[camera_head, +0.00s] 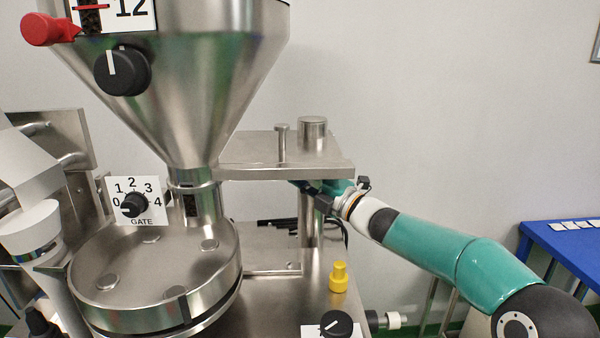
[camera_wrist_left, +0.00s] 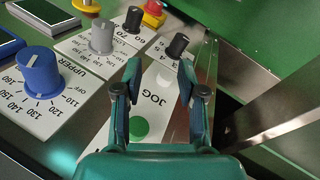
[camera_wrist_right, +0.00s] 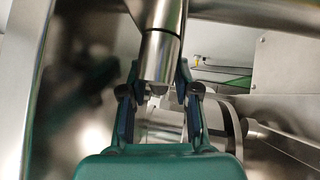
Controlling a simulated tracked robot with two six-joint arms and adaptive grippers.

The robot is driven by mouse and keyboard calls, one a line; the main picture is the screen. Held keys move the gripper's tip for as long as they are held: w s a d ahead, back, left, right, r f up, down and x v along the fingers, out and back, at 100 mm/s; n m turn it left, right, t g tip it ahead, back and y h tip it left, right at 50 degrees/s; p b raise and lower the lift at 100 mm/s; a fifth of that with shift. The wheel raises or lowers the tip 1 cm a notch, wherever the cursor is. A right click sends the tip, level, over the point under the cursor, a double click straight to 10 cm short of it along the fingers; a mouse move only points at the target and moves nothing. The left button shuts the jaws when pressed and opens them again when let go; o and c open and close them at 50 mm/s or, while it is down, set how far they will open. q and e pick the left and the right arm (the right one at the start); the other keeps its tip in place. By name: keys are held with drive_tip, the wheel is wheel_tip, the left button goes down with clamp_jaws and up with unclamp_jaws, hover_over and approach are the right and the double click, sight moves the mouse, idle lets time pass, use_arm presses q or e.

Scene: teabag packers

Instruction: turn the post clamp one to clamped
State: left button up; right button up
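I cannot clearly make out a labelled post clamp. A steel post (camera_head: 306,222) stands below a flat steel plate (camera_head: 285,155) in the head view. My right arm comes in from the right and its gripper is under the plate's front edge by this post, mostly hidden. In the right wrist view my right gripper (camera_wrist_right: 159,75) is open, with a steel cylinder (camera_wrist_right: 161,50) showing between its fingertips; I cannot tell whether they touch it. My left gripper (camera_wrist_left: 160,68) is open and empty above a control panel with a JOG label (camera_wrist_left: 152,100).
A steel hopper (camera_head: 185,75) and round pan (camera_head: 150,270) fill the left. A yellow knob (camera_head: 339,277) and black dial (camera_head: 336,323) stand low in front. A blue table (camera_head: 560,243) is at right.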

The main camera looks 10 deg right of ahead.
clamp_jaws()
drive_tip(key=shift+f+b, duration=0.15)
drive_tip(key=shift+b, duration=0.3)
drive_tip(key=shift+m+t+y+b, duration=0.3)
drive_tip(key=shift+m+b, duration=0.2)
drive_tip(key=shift+b, duration=0.6)
drive_tip(key=shift+r, duration=0.25)
unclamp_jaws()
drive_tip(key=shift+r+t, duration=0.1)
drive_tip(key=shift+t, duration=0.2)
